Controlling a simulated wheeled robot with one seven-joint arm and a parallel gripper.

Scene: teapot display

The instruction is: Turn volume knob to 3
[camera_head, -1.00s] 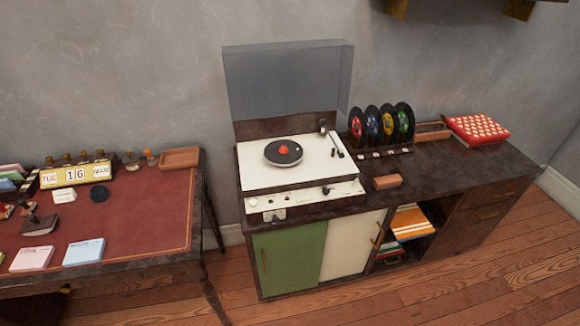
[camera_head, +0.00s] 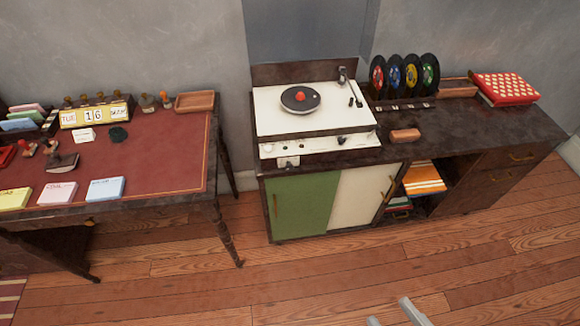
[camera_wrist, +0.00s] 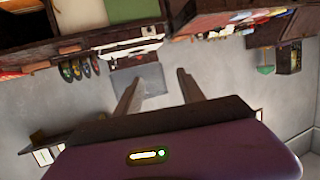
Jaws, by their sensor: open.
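The record player (camera_head: 275,124) stands on the cabinet, with its lid (camera_head: 310,35) raised. Its pale front panel (camera_head: 315,146) has a dark knob (camera_head: 341,140) at right and smaller controls (camera_head: 280,147) at left. I cannot tell which is the volume knob, nor read any marks. My gripper (camera_head: 394,316) shows at the bottom edge of the head view, far in front of the cabinet, open and empty. In the wrist view my gripper (camera_wrist: 156,86) has its fingers apart; the room appears upside down and the player (camera_wrist: 130,48) is small beyond them.
A brick-like block (camera_head: 405,136) lies right of the player. Records (camera_head: 405,76) stand in a rack behind it, and a red-and-white box (camera_head: 505,88) is farther right. A red-topped desk (camera_head: 150,160) stands left. The wooden floor (camera_head: 350,265) before the cabinet is clear.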

